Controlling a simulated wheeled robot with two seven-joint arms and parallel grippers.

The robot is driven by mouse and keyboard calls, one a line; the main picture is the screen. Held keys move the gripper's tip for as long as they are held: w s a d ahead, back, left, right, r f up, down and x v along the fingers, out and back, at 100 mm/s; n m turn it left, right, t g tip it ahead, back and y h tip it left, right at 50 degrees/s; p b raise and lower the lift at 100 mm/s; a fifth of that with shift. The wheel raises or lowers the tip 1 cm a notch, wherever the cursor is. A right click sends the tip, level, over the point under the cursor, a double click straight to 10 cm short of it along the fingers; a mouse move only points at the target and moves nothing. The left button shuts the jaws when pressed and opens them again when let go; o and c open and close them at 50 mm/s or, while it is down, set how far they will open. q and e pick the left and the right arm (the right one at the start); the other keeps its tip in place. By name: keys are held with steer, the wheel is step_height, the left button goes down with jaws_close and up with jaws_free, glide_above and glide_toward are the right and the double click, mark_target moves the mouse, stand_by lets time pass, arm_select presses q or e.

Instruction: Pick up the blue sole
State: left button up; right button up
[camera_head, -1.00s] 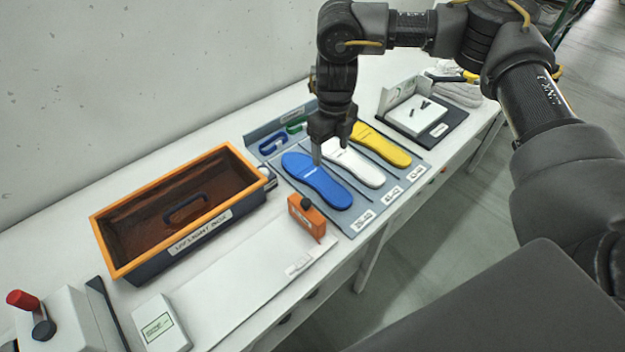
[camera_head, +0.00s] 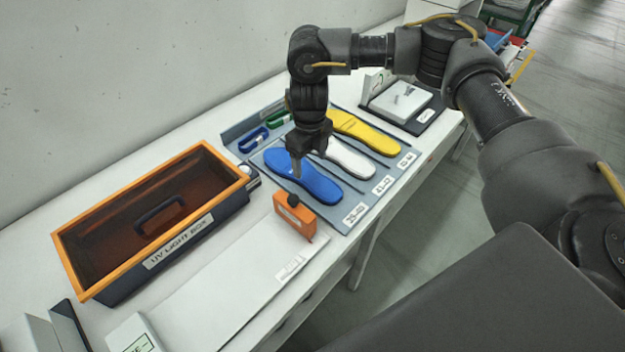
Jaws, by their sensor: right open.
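The blue sole (camera_head: 318,187) lies flat on the grey sorting tray (camera_head: 372,212), in its leftmost slot. My right gripper (camera_head: 299,172) points down over the upper-left half of the blue sole, with its fingertips at or just above it; I cannot tell whether they touch. The gripper is open and hides a small part of the sole. The white sole (camera_head: 352,162) lies to the right of the blue one, partly behind the gripper, and the yellow sole (camera_head: 362,130) lies beyond it. My left gripper is not in view.
An orange device (camera_head: 294,216) stands close in front of the blue sole. The orange-rimmed UV light box (camera_head: 92,292) is to the left. Blue and green loops (camera_head: 253,140) lie at the tray's back. A white board (camera_head: 225,290) lies in front; a white block (camera_head: 402,101) sits farther right.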

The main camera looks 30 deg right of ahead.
mark_target(313, 178)
steer(key=shift+f, duration=0.25)
steer(key=shift+s+d+f, duration=0.1)
steer(key=shift+s+f, duration=0.05)
steer(key=f, duration=0.2)
steer(key=f+p, duration=0.1)
steer(key=f, duration=0.2)
steer(key=shift+d, duration=0.2)
steer(key=shift+s+r, duration=0.1)
steer(key=c, duration=0.9)
